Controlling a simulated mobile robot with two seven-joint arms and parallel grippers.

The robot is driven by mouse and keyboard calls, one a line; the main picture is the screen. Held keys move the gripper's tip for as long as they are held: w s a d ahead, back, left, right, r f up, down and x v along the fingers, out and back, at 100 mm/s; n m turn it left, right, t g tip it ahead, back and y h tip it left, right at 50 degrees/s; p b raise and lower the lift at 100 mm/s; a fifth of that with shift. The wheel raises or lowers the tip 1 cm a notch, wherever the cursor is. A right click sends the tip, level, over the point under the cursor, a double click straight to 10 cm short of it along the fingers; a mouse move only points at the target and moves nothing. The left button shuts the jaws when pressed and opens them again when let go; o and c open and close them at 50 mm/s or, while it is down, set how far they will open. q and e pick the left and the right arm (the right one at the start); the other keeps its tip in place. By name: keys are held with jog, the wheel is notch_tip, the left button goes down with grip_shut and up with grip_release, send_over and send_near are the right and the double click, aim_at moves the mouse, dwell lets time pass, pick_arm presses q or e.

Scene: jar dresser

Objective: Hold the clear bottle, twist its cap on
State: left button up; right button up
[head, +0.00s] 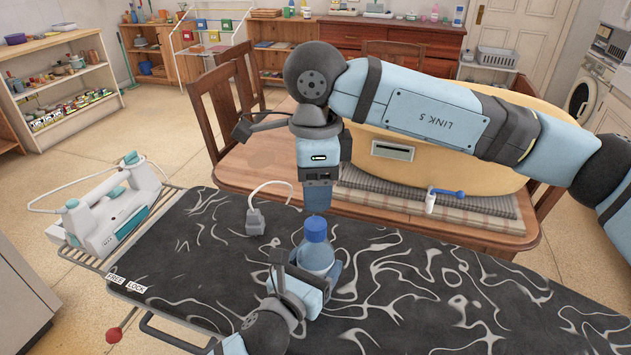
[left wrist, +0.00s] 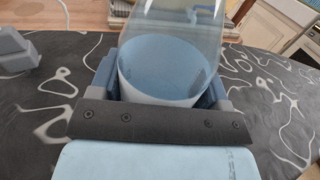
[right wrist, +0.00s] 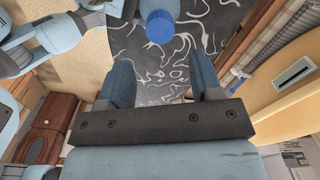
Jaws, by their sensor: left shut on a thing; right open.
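The clear bottle (head: 316,258) stands upright on the dark marbled ironing board, with a blue cap (head: 316,229) on top of its neck. The bottle's lower body also shows in the left wrist view (left wrist: 165,75). My left gripper (head: 318,283) is shut around the bottle low down. My right gripper (head: 317,205) points down just above the cap, with a small gap. In the right wrist view its jaws (right wrist: 165,85) are open and empty, and the cap (right wrist: 160,27) shows beyond them near the top. Whether the cap is seated cannot be told.
The ironing board (head: 450,290) is mostly clear. A grey plug (head: 255,222) with a white cord lies left of the bottle. A white-and-teal iron (head: 110,210) rests at the left end. A wooden table with a large yellow object (head: 450,125) stands behind.

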aim_at(316, 223)
jog(key=shift+f, duration=4)
jog(key=c, duration=0.9)
jog(key=shift+c, duration=0.2)
jog(key=o, duration=1.1)
